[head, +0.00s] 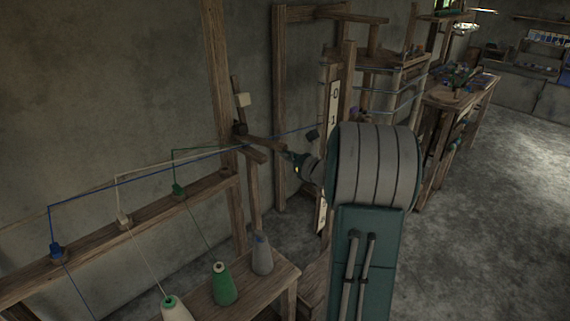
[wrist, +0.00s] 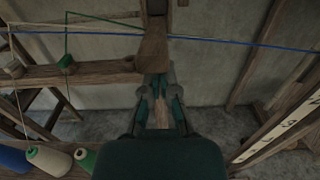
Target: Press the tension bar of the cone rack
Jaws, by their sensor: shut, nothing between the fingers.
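The tension bar looks to be the short wooden bar (head: 264,142) jutting from the cone rack's upright post (head: 220,90) in the head view. In the wrist view a wooden bar end (wrist: 152,48) lies straight ahead of my gripper (wrist: 160,86). My gripper is shut and empty, its fingertips at or just short of the bar's near end; I cannot tell whether they touch. In the head view my gripper (head: 290,157) is small and partly hidden by my arm. Blue, white and green threads run from the rack rail (head: 100,242) toward the bar.
Cones of white (head: 176,309), green (head: 224,284) and grey (head: 262,255) yarn stand on a low wooden shelf. The loom frame with a numbered scale (head: 332,105) stands close behind my arm. A blue thread (wrist: 240,44) crosses above my gripper. Open floor lies at right.

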